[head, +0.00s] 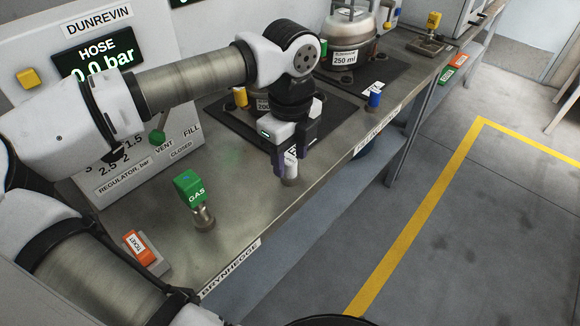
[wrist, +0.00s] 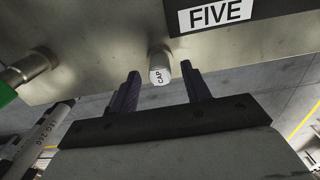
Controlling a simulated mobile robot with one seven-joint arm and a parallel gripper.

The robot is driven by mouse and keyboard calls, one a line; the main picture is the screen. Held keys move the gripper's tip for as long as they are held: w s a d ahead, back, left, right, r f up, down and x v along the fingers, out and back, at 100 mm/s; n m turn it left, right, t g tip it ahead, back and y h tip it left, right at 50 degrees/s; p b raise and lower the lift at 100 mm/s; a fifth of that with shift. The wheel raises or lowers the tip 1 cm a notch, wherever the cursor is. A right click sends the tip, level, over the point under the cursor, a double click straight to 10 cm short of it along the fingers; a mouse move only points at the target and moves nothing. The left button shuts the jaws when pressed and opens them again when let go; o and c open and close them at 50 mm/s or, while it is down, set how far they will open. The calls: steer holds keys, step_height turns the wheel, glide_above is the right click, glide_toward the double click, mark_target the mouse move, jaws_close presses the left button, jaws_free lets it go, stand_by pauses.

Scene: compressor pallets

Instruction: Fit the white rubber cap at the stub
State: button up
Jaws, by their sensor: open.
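The white cap (wrist: 162,72), lettered CAP, stands near the bench's front edge. It shows in the head view (head: 290,181) below my gripper, partly hidden by the fingers. My gripper (wrist: 160,72) is open, with its two dark purple fingers to either side of the cap in the wrist view. I see a gap on both sides and no contact; how deep the cap sits between the fingers I cannot tell. In the head view my gripper (head: 290,166) points down at the bench edge. I cannot make out which part is the stub.
A green GAS block (head: 190,188) on a metal fitting stands left of my gripper. An orange ticket holder (head: 138,248) lies nearer. Behind are the regulator panel (head: 160,172), a 250 ml vessel (head: 348,35) and a blue-capped part (head: 375,98). The floor (head: 470,230) at right is clear.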

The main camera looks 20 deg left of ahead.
mark_target(290, 160)
jaws_close()
steer(key=shift+r, duration=0.2)
steer(key=shift+r+p, duration=1.35)
steer(key=shift+r, duration=1.45)
steer(key=shift+r, duration=0.1)
